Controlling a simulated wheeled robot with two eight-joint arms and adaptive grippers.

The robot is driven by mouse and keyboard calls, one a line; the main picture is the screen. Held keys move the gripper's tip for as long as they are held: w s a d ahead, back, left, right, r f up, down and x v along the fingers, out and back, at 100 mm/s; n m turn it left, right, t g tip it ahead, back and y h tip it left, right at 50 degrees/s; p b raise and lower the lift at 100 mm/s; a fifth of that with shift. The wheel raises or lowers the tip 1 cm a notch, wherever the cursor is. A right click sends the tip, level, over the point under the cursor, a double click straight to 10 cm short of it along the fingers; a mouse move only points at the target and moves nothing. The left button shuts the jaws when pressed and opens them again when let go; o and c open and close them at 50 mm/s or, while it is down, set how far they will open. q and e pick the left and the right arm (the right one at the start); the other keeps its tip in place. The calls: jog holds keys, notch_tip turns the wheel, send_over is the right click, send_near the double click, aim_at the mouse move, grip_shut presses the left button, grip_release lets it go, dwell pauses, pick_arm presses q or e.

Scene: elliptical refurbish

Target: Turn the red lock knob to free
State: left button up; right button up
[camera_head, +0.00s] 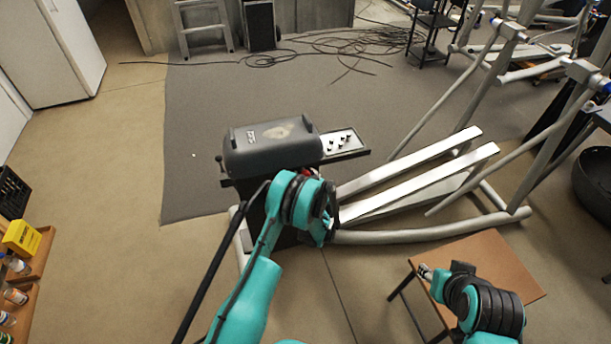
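The elliptical machine's dark grey housing (250,157) stands in the middle of the head view. A small red patch (308,171) shows just above my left arm's wrist, at the housing's lower right side. It may be the red lock knob, but my arm covers most of that area and its setting cannot be read. My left gripper (328,226) is low beside the machine, partly hidden by its own wrist, and its fingers are too small to judge. My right gripper (427,272) is over the left edge of the small brown table, apart from the machine.
A tray (360,153) with several small dark parts juts from the housing's right side. Long pale rails (410,165) extend right. The brown table (490,255) stands front right. Cables (340,45) lie on the floor at the back. The grey mat (200,110) is clear at left.

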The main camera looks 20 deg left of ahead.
pick_arm(q)
jog(key=c, duration=0.6)
jog(key=m+g+y, duration=0.1)
jog(key=m, duration=0.1)
jog(key=shift+w+d+m+y, duration=0.1)
jog(key=shift+m+y, duration=0.2)
jog(key=shift+y, duration=0.1)
jog(key=shift+m+y, duration=0.7)
jog(key=shift+m, duration=0.3)
jog(key=shift+g, duration=0.3)
jog(key=o, duration=1.1)
jog(key=shift+o, duration=0.2)
